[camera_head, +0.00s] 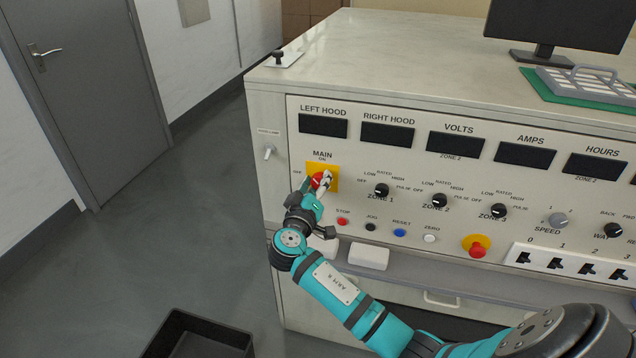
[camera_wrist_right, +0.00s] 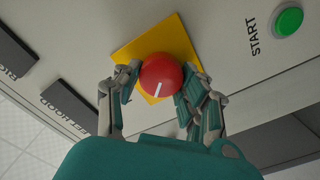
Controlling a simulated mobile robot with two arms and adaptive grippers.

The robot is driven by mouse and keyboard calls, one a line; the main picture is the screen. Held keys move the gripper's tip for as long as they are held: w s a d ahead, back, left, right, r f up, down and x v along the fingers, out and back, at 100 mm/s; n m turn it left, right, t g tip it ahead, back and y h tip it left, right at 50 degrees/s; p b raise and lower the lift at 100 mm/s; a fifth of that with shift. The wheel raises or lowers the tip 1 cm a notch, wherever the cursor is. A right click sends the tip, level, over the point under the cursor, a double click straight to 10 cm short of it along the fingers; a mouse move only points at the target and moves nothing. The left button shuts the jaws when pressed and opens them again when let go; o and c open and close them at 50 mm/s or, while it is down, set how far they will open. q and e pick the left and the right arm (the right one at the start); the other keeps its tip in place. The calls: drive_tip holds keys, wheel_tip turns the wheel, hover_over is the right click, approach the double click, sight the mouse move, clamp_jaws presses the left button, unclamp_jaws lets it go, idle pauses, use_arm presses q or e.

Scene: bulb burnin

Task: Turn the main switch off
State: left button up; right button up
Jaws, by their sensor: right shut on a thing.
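The main switch is a round red knob (camera_head: 318,180) on a yellow plate (camera_head: 332,171), at the left of the console's front panel under the label MAIN. ON is printed above it and OFF to its left. In the right wrist view the knob (camera_wrist_right: 161,76) shows a white pointer line. My right gripper (camera_head: 317,184) is at the knob, with its fingers (camera_wrist_right: 158,95) on either side and shut on it. The fingers hide part of the knob in the head view. My left gripper is in neither view.
Zone knobs (camera_head: 382,191) sit right of the switch, with small push buttons (camera_head: 342,221) below. A red emergency button (camera_head: 476,246) and toggle switches (camera_head: 557,264) are further right. A green START button (camera_wrist_right: 289,20) shows in the wrist view. A black bin (camera_head: 180,340) stands on the floor.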

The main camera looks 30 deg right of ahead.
drive_tip(key=n+p, duration=0.1)
drive_tip(key=n, duration=0.3)
drive_tip(key=shift+n, duration=0.3)
drive_tip(key=n+p, duration=0.2)
drive_tip(key=n, duration=0.2)
drive_tip(key=shift+a+f+n, duration=0.1)
drive_tip(key=shift+f+n, duration=0.05)
drive_tip(key=shift+n, duration=0.25)
drive_tip(key=shift+f, duration=0.1)
drive_tip(key=o, duration=1.2)
drive_tip(key=shift+w, duration=0.1)
drive_tip(key=shift+c, duration=0.2)
drive_tip(key=shift+a, duration=0.1)
drive_tip(key=v, duration=1.2)
